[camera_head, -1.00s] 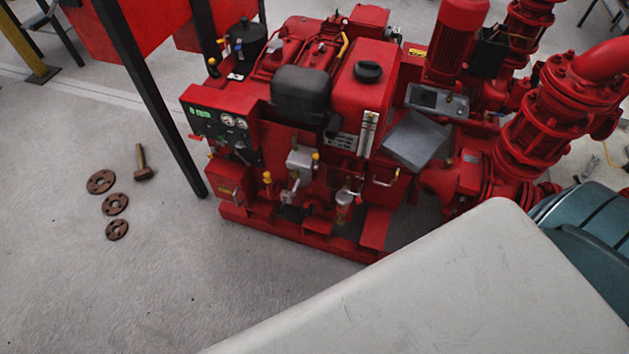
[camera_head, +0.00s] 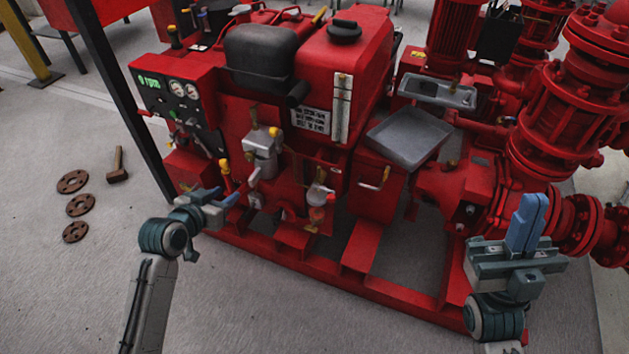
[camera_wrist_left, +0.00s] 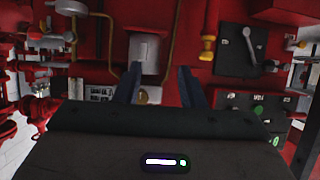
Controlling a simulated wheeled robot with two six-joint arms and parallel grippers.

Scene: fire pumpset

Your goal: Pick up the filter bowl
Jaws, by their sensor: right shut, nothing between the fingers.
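The filter bowl (camera_head: 317,214) looks like a small reddish, translucent cup under a pale filter head, low on the front of the red pumpset (camera_head: 205,75). It hangs upright there. My left gripper (camera_head: 229,198) is left of it, in front of the pumpset, and holds nothing. The left wrist view shows its two fingers (camera_wrist_left: 159,86) spread apart, facing a grey box (camera_wrist_left: 145,50). A pale rounded part at that view's upper left may be the filter; I cannot tell. My right gripper (camera_head: 525,222) is at the right, fingers together, empty and well away from the bowl.
The base frame (camera_head: 340,275) juts out below. Rusty flanges (camera_head: 80,205) and a hammer (camera_head: 117,166) lie on the left floor. The front floor is clear.

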